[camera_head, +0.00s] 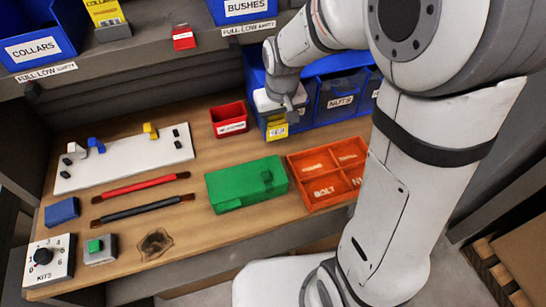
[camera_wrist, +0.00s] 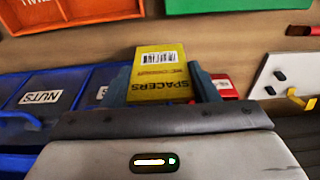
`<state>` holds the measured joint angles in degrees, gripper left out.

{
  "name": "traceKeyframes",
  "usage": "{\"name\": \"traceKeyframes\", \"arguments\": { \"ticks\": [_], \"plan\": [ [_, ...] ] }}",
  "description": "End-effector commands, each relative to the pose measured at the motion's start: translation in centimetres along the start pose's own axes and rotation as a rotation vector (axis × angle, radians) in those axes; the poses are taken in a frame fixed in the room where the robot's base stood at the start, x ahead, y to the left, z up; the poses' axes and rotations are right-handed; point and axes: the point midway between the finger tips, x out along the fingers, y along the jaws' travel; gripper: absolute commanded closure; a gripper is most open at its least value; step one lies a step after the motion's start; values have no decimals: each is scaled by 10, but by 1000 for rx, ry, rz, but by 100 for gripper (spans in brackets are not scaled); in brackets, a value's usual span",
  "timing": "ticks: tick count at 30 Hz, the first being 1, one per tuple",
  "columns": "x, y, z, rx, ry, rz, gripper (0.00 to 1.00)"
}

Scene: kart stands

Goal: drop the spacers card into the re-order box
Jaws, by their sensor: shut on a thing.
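The yellow spacers card (camera_wrist: 158,75) is held between the two fingers of my gripper (camera_wrist: 160,84), its "SPACERS" print upside down in the wrist view. In the head view the card (camera_head: 277,132) hangs below my gripper (camera_head: 281,112), in front of the blue bins. The small red box (camera_head: 229,120), which looks like the re-order box, stands on the bench just left of the card. It also shows in the wrist view (camera_wrist: 224,86), partly hidden behind the right finger. The card appears apart from the box. The inside of the box is only partly visible.
Blue bins (camera_head: 337,98), one labelled NUTS, stand behind and right of my gripper. A green case (camera_head: 240,188) and an orange divided tray (camera_head: 309,171) lie nearer. A white board (camera_head: 122,165) with small pegs lies left. Bare wood surrounds the red box's front.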

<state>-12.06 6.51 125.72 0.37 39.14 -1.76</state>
Motion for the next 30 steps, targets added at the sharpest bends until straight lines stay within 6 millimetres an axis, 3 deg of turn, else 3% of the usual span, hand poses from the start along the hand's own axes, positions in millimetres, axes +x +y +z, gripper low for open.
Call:
{"name": "traceKeyframes", "arguments": {
  "ticks": [6,18,30],
  "plan": [
    [40,-1,7,-2,-5,0,67],
    [84,-1,14,-2,-4,0,67],
    [91,-1,14,-1,0,0,67]
  ]
}}
